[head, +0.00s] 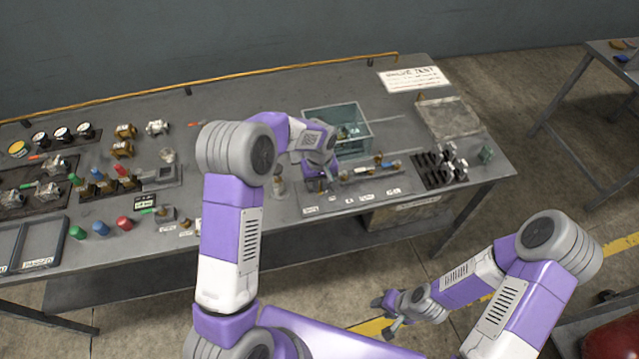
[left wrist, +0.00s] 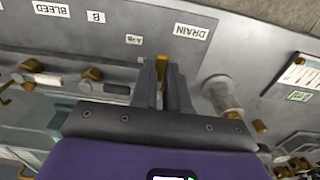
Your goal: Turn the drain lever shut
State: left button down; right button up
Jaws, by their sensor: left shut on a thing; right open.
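The drain lever (left wrist: 163,66) shows in the left wrist view as a brass-yellow piece between my left fingertips, just below the DRAIN label (left wrist: 192,31). My left gripper (left wrist: 163,82) is shut on it. In the head view my left gripper (head: 320,187) reaches down over the left end of the labelled valve panel (head: 362,200), and my own gripper and arm hide the lever. The lever's full handle and its angle cannot be made out. My right gripper (head: 384,312) is open and empty, in front of the bench and well away from the panel.
A clear teal-edged bin (head: 350,151) stands behind the panel. A black rack of fittings (head: 432,171) is to its right. A pale round-topped fitting (left wrist: 222,92) stands beside my left fingers. Coloured caps (head: 100,227) and gauges (head: 62,133) fill the bench's left side.

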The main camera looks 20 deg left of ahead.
pick_arm(q)
jog(key=m, duration=0.1)
jog(key=a+m, duration=0.1)
jog(key=m, duration=0.2)
jog(key=shift+s+a, duration=0.25)
jog(key=shift+a, duration=0.05)
jog(key=m, duration=0.1)
jog(key=a+m, duration=0.1)
jog(key=m, duration=0.3)
jog(key=shift+a, duration=0.3)
jog(key=m, duration=0.2)
jog(key=a+m, duration=0.1)
jog(key=m, duration=0.1)
jog(key=shift+w+a+p, duration=0.15)
jog(key=shift+w+p, duration=0.15)
jog(key=shift+w, duration=0.1)
jog(key=shift+w+a+m+p, duration=0.1)
jog(key=shift+w+a+m, duration=0.1)
jog(key=shift+m, duration=0.6)
jog(key=shift+w+a+m+p, duration=0.1)
jog(key=shift+w+a+m, duration=0.05)
jog(key=shift+m, duration=0.65)
jog(key=shift+w+a+m+p, duration=0.1)
jog(key=shift+w+a+m, duration=0.1)
jog(key=shift+m, duration=0.6)
jog(key=c, duration=1.1)
grip_release()
